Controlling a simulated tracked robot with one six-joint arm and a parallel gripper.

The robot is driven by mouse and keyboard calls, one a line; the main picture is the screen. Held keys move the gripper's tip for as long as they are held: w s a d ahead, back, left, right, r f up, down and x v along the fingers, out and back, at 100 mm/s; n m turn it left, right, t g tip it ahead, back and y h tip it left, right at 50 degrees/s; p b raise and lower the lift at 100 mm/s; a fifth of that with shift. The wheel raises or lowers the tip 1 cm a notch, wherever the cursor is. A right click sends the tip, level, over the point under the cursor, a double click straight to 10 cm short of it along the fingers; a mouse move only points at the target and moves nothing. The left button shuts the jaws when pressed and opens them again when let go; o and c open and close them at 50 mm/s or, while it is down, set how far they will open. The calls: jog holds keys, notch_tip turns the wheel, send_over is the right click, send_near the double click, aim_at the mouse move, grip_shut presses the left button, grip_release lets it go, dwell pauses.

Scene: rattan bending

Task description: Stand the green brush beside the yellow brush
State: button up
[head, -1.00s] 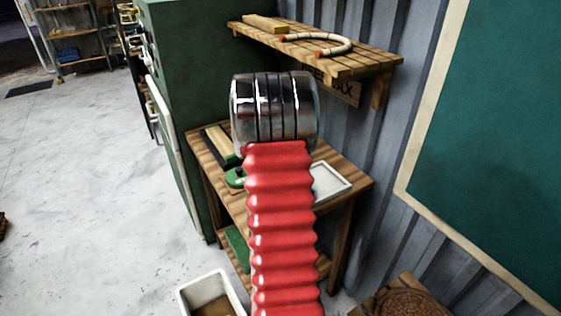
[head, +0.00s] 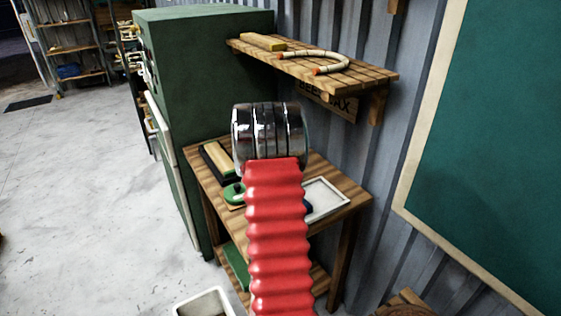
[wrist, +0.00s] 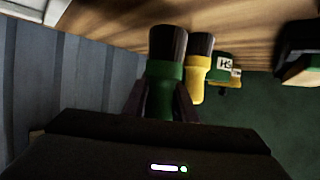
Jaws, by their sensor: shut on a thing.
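In the wrist view, my gripper (wrist: 159,108) is shut on the green brush (wrist: 166,72), with one dark finger on each side of its green handle. Its dark bristles point to the top of the picture, toward the wooden tabletop; I cannot tell whether they touch it. The yellow brush (wrist: 198,70) is just right of the green one, its dark bristles also toward the tabletop. The two look side by side with little or no gap. In the head view, my own red arm hides the gripper and both brushes.
The wooden table (head: 340,172) bears a white-rimmed tray (head: 327,198) at right, and a yellow block (head: 218,160) and a green item (head: 233,191) at left. A green cabinet (head: 205,85) stands left. A wall shelf (head: 345,68) hangs above the back.

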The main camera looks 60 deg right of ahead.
jog(key=shift+f, duration=1)
jog(key=shift+f, duration=0.1)
jog(key=o, duration=0.8)
jog(key=shift+s+a+r, duration=0.1)
jog(key=shift+a+r, duration=0.25)
jog(key=shift+a, duration=0.1)
jog(key=v, duration=1.1)
